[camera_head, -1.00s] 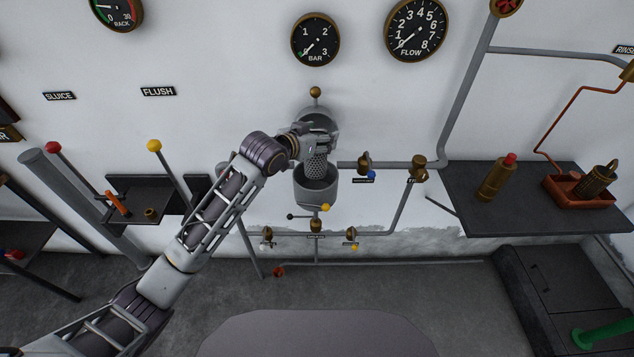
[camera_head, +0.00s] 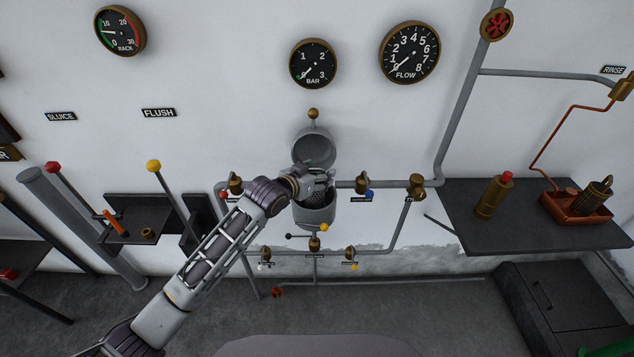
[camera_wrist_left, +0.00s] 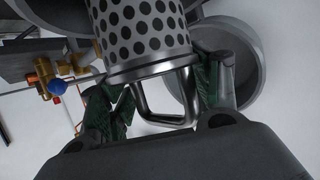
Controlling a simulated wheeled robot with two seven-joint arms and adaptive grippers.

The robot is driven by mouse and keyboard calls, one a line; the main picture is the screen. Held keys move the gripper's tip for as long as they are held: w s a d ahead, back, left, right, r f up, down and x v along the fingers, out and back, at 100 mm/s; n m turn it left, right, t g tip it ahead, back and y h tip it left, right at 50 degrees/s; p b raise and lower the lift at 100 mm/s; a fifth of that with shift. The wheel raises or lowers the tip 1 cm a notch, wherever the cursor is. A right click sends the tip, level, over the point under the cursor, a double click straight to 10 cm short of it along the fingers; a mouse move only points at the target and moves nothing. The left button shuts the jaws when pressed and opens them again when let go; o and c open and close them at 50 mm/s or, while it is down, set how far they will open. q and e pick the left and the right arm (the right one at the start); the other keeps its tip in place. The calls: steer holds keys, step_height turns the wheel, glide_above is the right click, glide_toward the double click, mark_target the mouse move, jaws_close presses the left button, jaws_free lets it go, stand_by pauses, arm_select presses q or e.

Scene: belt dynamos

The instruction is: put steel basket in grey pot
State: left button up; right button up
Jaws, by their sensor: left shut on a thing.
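The steel basket (camera_head: 319,194) is a perforated metal cylinder. In the left wrist view the basket (camera_wrist_left: 138,30) fills the top middle, with its wire handle between my fingers. My left gripper (camera_head: 321,182) is shut on this handle; its fingers (camera_wrist_left: 160,98) show on both sides of it. The grey pot (camera_head: 315,217) is fixed at the wall with its round lid (camera_head: 314,147) swung up. The basket is at the pot's mouth, its lower part apparently inside the rim. The gripper and basket hide much of the opening. My right gripper is not in view.
Pipes with brass valves (camera_head: 362,183) run on both sides of the pot and below it. A dark shelf (camera_head: 470,225) at right holds a brass bottle (camera_head: 494,197) and a red tray (camera_head: 562,208). Levers with red and yellow knobs (camera_head: 153,166) stand at left.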

arm_select(q)
steer(key=shift+f, duration=1.6)
steer(key=o, duration=1.7)
steer(key=shift+f, duration=0.15)
steer(key=shift+c, duration=0.2)
steer(key=shift+s+a, duration=0.1)
steer(key=v, duration=1.1)
steer(key=shift+s+r, duration=0.3)
steer(key=shift+a, duration=0.15)
